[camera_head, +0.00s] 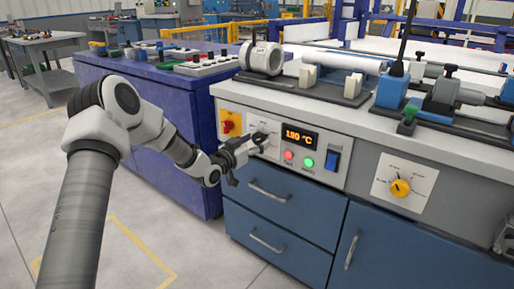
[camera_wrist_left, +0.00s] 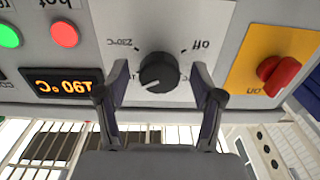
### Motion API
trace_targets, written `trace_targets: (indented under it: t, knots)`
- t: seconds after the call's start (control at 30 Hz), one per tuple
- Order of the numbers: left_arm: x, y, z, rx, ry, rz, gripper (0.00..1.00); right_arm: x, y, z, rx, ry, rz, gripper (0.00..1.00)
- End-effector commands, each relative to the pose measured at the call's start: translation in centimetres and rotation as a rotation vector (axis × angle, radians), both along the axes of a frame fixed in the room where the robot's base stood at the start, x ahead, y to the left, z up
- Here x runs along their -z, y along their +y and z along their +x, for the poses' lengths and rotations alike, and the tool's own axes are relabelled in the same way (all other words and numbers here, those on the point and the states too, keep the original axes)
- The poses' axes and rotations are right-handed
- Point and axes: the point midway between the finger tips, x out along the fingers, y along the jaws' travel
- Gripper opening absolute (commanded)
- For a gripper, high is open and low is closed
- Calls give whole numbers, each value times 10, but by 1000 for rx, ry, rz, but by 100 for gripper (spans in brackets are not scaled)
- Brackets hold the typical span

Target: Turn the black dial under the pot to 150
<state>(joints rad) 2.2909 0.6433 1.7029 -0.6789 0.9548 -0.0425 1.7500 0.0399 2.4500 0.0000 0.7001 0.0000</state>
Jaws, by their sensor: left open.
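The black dial (camera_wrist_left: 158,72) sits on a white plate with printed marks, among them "230°C" and "off", upside down in the wrist view. My left gripper (camera_wrist_left: 159,80) is open, with one finger on each side of the dial and gaps between them. In the head view my left gripper (camera_head: 258,144) is at the front panel and mostly hides the dial. The orange display (camera_head: 299,137) appears to read 190 °C; it also shows in the wrist view (camera_wrist_left: 63,86). A white ring-shaped vessel (camera_head: 261,58) stands on the bench above. My right gripper is out of view.
A red knob on a yellow plate (camera_head: 230,124) is left of the dial. A red button (camera_head: 289,155), a green button (camera_head: 309,163) and a blue switch (camera_head: 332,160) are to the right. Drawer handles (camera_head: 269,190) stick out below.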

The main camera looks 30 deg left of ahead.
Motion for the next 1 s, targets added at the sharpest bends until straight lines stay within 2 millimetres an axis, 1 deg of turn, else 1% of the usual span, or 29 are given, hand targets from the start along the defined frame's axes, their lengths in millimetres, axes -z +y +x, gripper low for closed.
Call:
trace_targets:
  t: [0.1,0.27,0.3,0.37,0.4,0.47,0.77,1.0]
  knots:
    - [1,-1,7,0,1,-1,67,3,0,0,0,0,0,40]
    - [0,-1,7,0,1,-2,67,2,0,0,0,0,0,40]
    - [0,-1,7,0,1,-2,64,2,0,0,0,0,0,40]
    - [0,-1,7,0,1,-2,42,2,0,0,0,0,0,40]
    - [0,-1,7,0,1,-2,28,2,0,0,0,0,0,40]
    - [0,-1,7,0,1,-1,8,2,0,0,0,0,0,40]
    - [0,-1,7,0,2,-12,8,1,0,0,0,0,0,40]
    - [-2,-1,7,0,7,-88,8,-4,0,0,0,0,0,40]
